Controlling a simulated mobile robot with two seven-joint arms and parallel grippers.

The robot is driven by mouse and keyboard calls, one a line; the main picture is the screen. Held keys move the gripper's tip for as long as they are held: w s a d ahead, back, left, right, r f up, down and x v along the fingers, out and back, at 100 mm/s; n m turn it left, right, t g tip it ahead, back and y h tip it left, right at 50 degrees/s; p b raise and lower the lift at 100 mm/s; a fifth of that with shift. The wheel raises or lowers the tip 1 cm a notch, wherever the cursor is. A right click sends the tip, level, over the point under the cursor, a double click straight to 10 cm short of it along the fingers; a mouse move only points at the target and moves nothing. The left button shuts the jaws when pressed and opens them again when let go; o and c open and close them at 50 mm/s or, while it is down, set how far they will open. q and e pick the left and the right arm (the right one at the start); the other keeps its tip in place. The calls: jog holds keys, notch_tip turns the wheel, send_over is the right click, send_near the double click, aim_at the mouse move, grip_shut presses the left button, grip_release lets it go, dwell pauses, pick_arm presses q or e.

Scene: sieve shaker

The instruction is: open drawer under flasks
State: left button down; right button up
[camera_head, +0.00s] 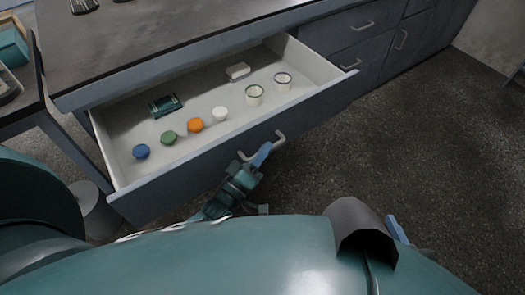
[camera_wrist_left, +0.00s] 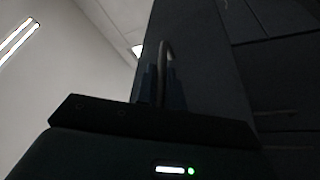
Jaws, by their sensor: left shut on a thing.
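The drawer (camera_head: 140,190) under the dark worktop stands pulled out, with its white inside in view. Its metal handle (camera_head: 280,136) is on the grey front. My left gripper (camera_head: 262,153) is shut on the handle. In the left wrist view the handle (camera_wrist_left: 164,62) rises as a bent bar from between the fingers (camera_wrist_left: 160,88). Two flask bases (camera_head: 83,5) show on the worktop at the top left edge, mostly cut off. My right gripper is not clearly visible; only a small blue piece shows at the lower right.
In the drawer lie blue (camera_head: 141,151), green (camera_head: 169,137), orange (camera_head: 195,125) and white (camera_head: 220,113) lids, a teal box (camera_head: 165,105), a white block (camera_head: 237,71) and two cups (camera_head: 254,94). Shut drawers (camera_head: 340,30) are at right. Floor (camera_head: 430,140) is clear at right.

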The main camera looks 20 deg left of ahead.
pick_arm(q)
jog(key=shift+s+d, duration=0.3)
jog(key=shift+d, duration=0.2)
pick_arm(e)
jog(key=shift+s+d, duration=0.35)
jog(key=shift+d, duration=0.05)
pick_arm(q)
jog(key=c, duration=1.5)
grip_release()
jog(key=shift+a, duration=0.1)
pick_arm(e)
jog(key=shift+f, duration=0.1)
